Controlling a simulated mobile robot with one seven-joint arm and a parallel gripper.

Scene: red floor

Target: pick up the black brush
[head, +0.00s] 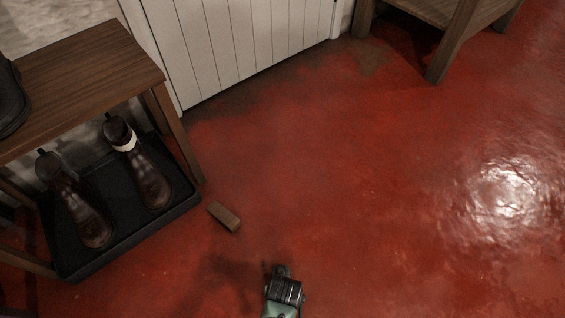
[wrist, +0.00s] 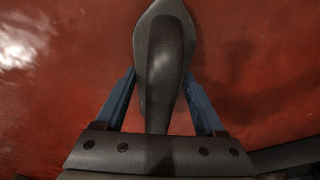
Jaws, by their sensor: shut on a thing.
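The black brush (wrist: 164,45) shows in the wrist view as a dark grey-black piece with a broad rounded far end and a narrower part running back toward my gripper's palm. My gripper (wrist: 160,85) has its two blue fingers on either side of it, shut on it. The red floor lies behind the brush; I cannot tell the height above it. In the head view my gripper (head: 281,274) is at the bottom centre, over the floor, and the brush is mostly hidden or too small to make out there.
A brown block (head: 224,216) lies on the floor left of my gripper. A wooden bench (head: 90,70) stands at left, with a black tray (head: 120,238) holding dark boots under it. A white panelled door (head: 240,45) and wooden furniture (head: 455,40) are behind. The floor at right is clear.

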